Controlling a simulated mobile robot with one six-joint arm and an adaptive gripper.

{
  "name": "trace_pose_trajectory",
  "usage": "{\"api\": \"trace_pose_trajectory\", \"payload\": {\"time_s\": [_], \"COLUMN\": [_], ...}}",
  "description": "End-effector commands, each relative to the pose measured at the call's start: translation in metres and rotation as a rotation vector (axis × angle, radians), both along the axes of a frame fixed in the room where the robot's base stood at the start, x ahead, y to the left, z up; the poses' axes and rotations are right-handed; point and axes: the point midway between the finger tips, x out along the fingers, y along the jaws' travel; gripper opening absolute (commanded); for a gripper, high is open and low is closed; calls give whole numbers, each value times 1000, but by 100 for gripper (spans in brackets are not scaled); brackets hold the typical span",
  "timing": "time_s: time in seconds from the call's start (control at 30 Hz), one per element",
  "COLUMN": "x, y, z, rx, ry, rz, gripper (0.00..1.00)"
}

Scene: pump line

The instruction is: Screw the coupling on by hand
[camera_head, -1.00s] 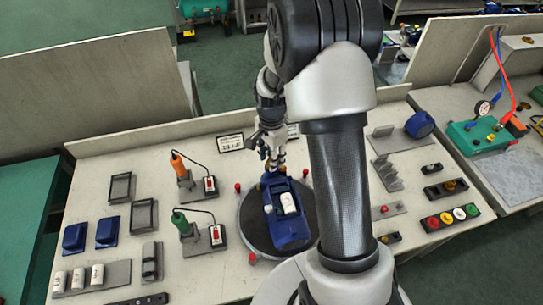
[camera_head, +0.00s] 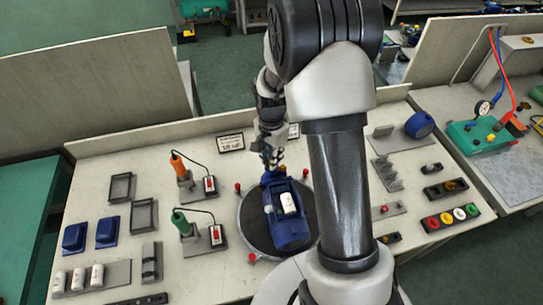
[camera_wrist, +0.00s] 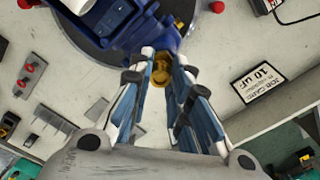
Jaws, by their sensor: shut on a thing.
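The blue pump (camera_head: 291,238) lies on a dark round turntable (camera_head: 255,228), with a white cylinder (camera_head: 289,203) on top. In the wrist view the pump's blue body (camera_wrist: 165,42) is at the top. My gripper (camera_head: 271,160) is at the pump's far end; its fingers (camera_wrist: 163,62) point at it in the wrist view. A brass coupling (camera_wrist: 160,76) sits between the fingertips, against the pump's end. The fingers are shut on it. Its thread and how far it is seated are hidden.
Red knobs (camera_head: 238,187) stand around the turntable. Two corded tools, orange (camera_head: 177,164) and green (camera_head: 181,222), stand to its left. A job card (camera_head: 230,142) stands behind. My arm hides part of the bench on the right.

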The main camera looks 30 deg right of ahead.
Motion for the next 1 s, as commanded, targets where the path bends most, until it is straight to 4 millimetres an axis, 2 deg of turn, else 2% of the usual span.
{"api": "trace_pose_trajectory", "payload": {"time_s": [0.37,0.67,1.0], "x": [0,0,0], "y": [0,0,0], "z": [0,0,0], "rx": [0,0,0], "ry": [0,0,0], "rz": [-10,-285,-321], "gripper": [0,0,0]}}
